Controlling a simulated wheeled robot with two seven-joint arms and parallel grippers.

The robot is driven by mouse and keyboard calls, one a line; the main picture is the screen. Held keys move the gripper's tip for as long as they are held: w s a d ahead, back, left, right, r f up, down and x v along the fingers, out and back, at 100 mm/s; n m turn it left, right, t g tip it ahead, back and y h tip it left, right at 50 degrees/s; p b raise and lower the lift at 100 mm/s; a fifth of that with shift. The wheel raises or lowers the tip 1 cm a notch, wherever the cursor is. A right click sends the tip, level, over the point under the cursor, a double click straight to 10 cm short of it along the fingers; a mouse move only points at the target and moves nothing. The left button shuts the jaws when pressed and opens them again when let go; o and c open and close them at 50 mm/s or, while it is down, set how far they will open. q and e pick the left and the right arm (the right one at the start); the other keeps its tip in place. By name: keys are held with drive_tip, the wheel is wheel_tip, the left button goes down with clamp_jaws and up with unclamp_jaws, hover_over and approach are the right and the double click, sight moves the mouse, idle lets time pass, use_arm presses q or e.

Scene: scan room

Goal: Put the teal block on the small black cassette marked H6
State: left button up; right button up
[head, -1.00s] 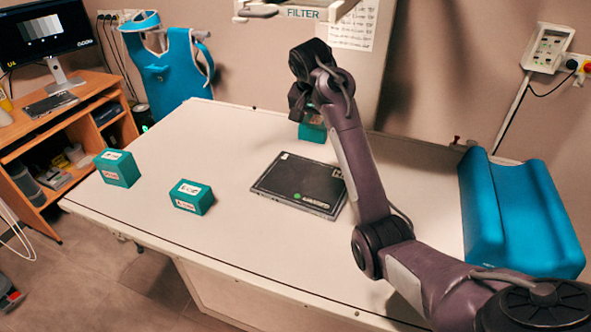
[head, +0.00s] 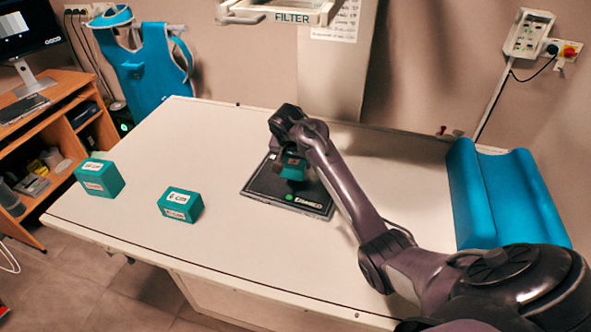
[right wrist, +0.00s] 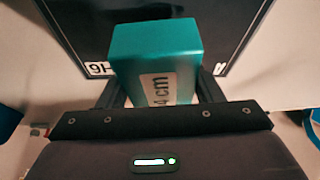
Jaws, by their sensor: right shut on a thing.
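The teal block (head: 292,170) is in my right gripper (head: 291,157), which is shut on it. In the right wrist view the block (right wrist: 155,50) has a white "4 cm" label and sits between the fingers (right wrist: 158,92). The black cassette (head: 262,187) lies flat on the table under the block, with a green dot and white lettering near its front edge. In the right wrist view the cassette (right wrist: 232,22) shows an upside-down "H6" mark at its left corner. I cannot tell whether the block touches the cassette. My left gripper is out of view.
Two other teal blocks, one at the left (head: 98,182) and one nearer the middle (head: 180,208), stand on the white table (head: 150,135). A blue cushion (head: 505,195) lies at the right. The tabletop between the blocks and cassette is clear.

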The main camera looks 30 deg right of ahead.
drive_tip(key=shift+s+f, duration=0.1)
drive_tip(key=shift+f, duration=0.2)
wheel_tip(320, 180, down, 3)
drive_tip(key=shift+f, duration=0.4)
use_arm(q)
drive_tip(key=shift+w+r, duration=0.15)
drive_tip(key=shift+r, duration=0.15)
